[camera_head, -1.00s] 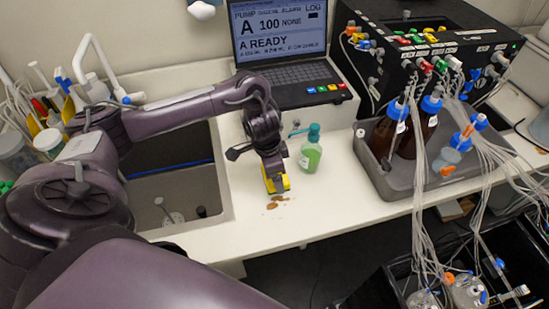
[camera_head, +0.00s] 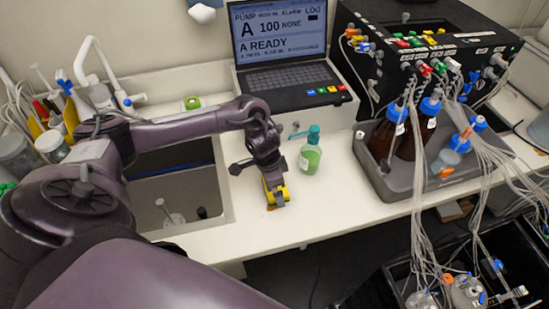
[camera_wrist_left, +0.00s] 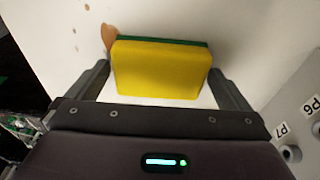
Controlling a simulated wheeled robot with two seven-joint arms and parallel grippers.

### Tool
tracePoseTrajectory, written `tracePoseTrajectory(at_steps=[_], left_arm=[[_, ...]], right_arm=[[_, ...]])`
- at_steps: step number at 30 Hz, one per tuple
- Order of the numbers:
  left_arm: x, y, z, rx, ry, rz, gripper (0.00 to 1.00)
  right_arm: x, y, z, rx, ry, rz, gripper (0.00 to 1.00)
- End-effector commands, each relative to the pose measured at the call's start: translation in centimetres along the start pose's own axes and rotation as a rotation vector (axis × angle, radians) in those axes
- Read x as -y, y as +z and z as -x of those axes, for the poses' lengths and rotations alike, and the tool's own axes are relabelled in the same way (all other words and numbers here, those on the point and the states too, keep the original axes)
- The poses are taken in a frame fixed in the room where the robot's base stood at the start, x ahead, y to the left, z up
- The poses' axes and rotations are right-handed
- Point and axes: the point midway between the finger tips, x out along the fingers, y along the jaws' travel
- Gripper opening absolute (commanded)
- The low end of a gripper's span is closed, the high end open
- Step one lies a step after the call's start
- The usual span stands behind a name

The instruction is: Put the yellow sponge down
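The yellow sponge (camera_head: 275,192) with a green layer is at the worktop (camera_head: 240,237), near its front edge and just right of the sink. My left gripper (camera_head: 273,186) points down over it. In the left wrist view the sponge (camera_wrist_left: 160,70) sits between the two fingers of the gripper (camera_wrist_left: 158,72), which press on its ends. Whether the sponge touches the worktop is hard to tell. A brown stain (camera_wrist_left: 109,36) shows beside the sponge's far left corner. My right gripper is not in view.
A bottle of green liquid (camera_head: 310,158) stands just right of the gripper. A laptop (camera_head: 285,75) is behind, and a grey tray (camera_head: 395,185) with brown bottles stands to the right. The sink (camera_head: 180,190) opens on the left. Clear worktop lies between the bottle and the tray.

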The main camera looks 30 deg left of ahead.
Motion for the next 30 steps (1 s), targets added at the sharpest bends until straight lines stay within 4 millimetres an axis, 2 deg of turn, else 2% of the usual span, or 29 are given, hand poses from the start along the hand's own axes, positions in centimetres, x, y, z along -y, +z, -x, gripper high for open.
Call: tracePoseTrajectory(at_steps=[8,11,17,18,23,30], left_arm=[[0.1,-0.1,0.7,-0.001,-0.001,-0.002,1.00],[0.1,-0.1,2.1,-0.004,-0.002,-0.002,1.00],[0.1,-0.1,6.4,-0.003,-0.004,-0.002,1.00],[0.2,-0.1,7.7,-0.003,-0.006,-0.003,1.00],[0.1,-0.2,10.8,-0.002,-0.005,-0.001,1.00],[0.0,-0.1,12.3,0.000,-0.001,0.000,1.00]], right_arm=[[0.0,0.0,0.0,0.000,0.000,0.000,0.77],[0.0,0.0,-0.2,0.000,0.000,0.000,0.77],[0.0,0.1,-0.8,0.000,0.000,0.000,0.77],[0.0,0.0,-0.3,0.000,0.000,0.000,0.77],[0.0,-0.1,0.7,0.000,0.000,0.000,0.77],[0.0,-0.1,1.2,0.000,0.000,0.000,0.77]])
